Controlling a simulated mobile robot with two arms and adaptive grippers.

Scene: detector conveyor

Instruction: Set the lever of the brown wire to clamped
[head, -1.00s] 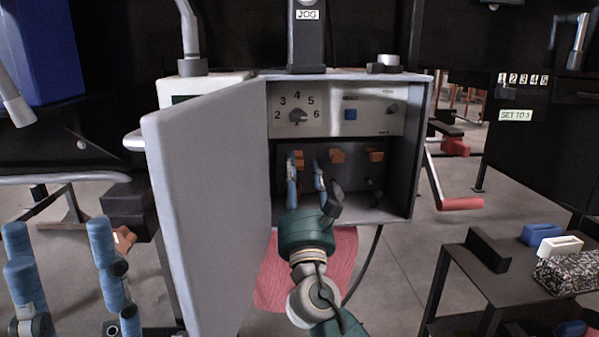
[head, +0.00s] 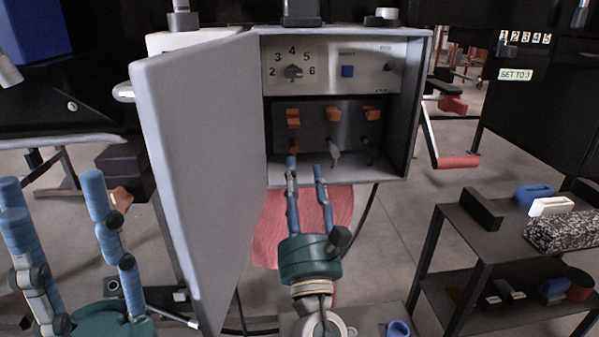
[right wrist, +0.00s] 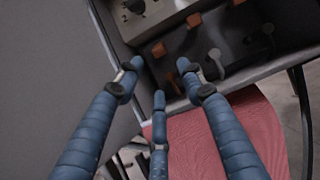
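Inside the open grey cabinet (head: 412,130), three orange levers sit in a row: left lever (head: 293,118), middle lever (head: 333,114) and right lever (head: 372,113). The brown wire (head: 294,146) is below the left lever, partly hidden by a finger of my right gripper. The left lever looks taller than the others; it also shows in the right wrist view (right wrist: 158,50). My right gripper (head: 306,168) is open and empty, its fingertips below the levers near the cabinet's bottom opening, apart from the left lever. My left gripper (head: 52,185) is open and empty at far left.
A grey wire (head: 334,152) and a black wire (head: 368,148) hang beside the brown one. The open cabinet door (head: 195,170) stands left of my right arm. A dark shelf (head: 470,240) stands at right.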

